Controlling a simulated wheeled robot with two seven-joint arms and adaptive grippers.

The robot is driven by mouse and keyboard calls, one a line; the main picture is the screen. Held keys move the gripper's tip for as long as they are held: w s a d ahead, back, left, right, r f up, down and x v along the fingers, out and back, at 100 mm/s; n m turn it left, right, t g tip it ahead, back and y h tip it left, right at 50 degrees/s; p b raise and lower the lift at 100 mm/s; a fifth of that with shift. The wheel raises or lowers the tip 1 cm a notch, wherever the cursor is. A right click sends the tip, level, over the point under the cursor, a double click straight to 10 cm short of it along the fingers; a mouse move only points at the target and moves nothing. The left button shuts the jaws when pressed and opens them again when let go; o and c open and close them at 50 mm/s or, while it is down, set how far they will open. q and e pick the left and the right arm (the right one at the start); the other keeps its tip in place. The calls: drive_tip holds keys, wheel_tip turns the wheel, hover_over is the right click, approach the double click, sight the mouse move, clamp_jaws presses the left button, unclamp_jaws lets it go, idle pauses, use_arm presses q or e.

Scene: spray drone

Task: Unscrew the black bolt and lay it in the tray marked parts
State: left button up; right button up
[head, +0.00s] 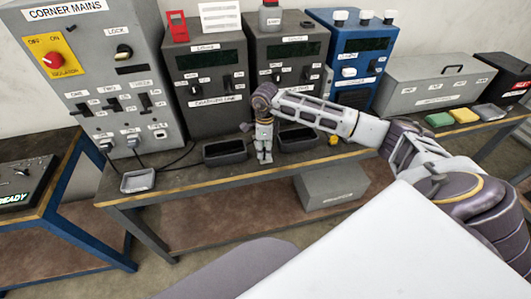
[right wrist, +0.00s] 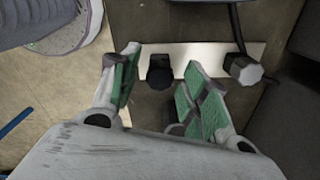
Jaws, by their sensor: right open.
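The black bolt (right wrist: 160,72) shows in the right wrist view, standing out from a pale strip (right wrist: 190,53). My right gripper (right wrist: 162,64) is open, with its green-padded fingers on either side of the bolt; I see gaps between pads and bolt. In the head view my right gripper (head: 265,153) points down at the bench's front edge, between two dark bins, and the bolt is hidden there. A small grey metal tray (head: 138,181) lies at the bench's left end; I cannot read a parts mark on it. My left gripper is not in view.
A pale hex-headed fitting (right wrist: 243,70) with a dark cable sits right of the bolt. Dark open bins (head: 225,152) (head: 298,138) flank the gripper on the bench (head: 180,186). Grey control boxes (head: 205,75) and a blue one (head: 358,55) stand behind. Another tray (head: 490,113) lies far right.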

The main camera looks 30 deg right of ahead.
clamp_jaws()
